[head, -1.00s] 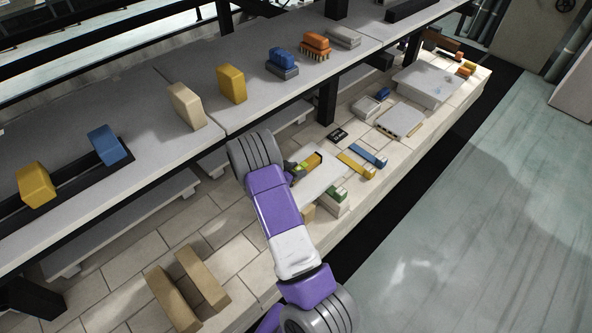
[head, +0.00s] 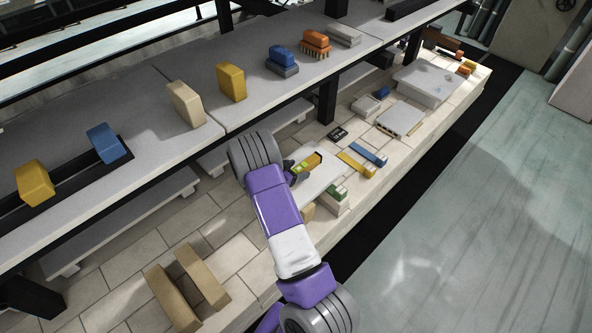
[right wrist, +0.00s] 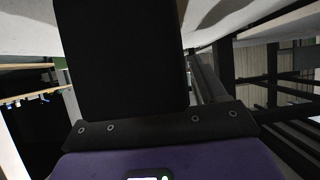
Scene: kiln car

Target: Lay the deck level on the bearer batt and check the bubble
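A yellow bar with a green patch, apparently the deck level (head: 312,161), lies on or just above a pale flat slab (head: 323,176), apparently the bearer batt, on the lower deck. I cannot tell whether they touch, and the bubble is too small to read. My right gripper (head: 295,169) is at the bar's left end, its dark fingers partly hidden by my purple arm. Whether it grips the bar is unclear. In the right wrist view a black finger (right wrist: 122,60) fills the middle and hides what lies beyond. My left gripper is out of view.
Blue and yellow bars (head: 368,154) lie right of the slab. A green-topped block (head: 337,193) stands by its front edge. A black post (head: 327,100) and the upper shelf (head: 235,115) bound the space behind.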

